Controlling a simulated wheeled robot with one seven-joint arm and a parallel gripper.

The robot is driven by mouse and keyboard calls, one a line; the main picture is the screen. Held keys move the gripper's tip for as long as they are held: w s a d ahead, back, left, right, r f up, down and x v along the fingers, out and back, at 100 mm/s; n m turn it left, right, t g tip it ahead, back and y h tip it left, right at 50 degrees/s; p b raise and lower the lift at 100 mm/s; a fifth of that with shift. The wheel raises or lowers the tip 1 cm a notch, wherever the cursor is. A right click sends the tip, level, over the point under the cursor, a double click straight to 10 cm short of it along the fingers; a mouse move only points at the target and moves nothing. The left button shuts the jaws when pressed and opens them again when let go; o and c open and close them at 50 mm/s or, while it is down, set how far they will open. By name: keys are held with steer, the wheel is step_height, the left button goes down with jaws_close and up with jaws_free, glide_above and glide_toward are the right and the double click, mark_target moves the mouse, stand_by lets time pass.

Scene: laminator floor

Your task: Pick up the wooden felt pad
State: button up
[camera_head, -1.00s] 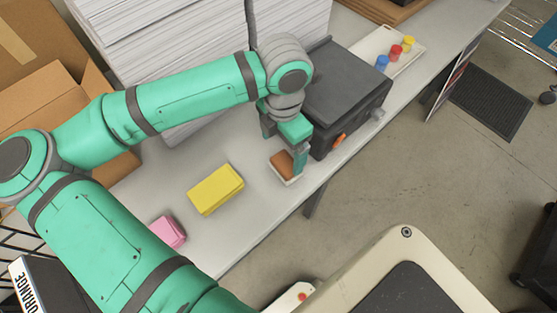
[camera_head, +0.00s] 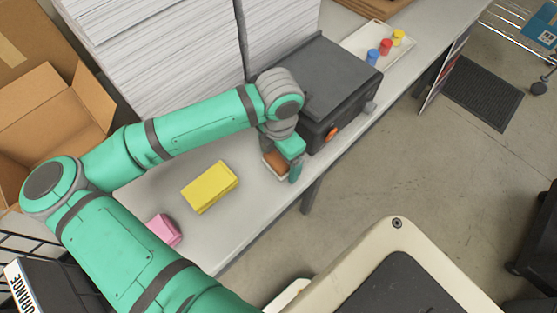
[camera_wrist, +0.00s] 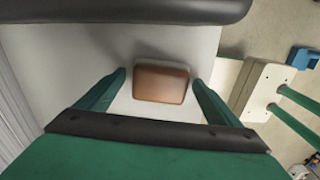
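The wooden felt pad (camera_wrist: 162,83) is a brown block with rounded corners. It lies on the grey table, with a pale layer showing under it in the head view (camera_head: 276,162). My gripper (camera_wrist: 160,80) is open, with one green finger on each side of the pad. In the wrist view a small gap shows between each fingertip and the pad. In the head view my gripper (camera_head: 283,160) is low over the pad and hides part of it. Whether the fingertips have reached the table is hard to tell.
A dark machine (camera_head: 325,85) with an orange knob stands close behind the pad. A yellow block (camera_head: 210,187) and a pink block (camera_head: 163,230) lie to its left. Tall paper stacks (camera_head: 165,60) stand at the back. The table's front edge (camera_head: 285,208) is close to the pad.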

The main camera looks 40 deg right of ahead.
steer(key=c, duration=1)
steer(key=shift+r, duration=0.1)
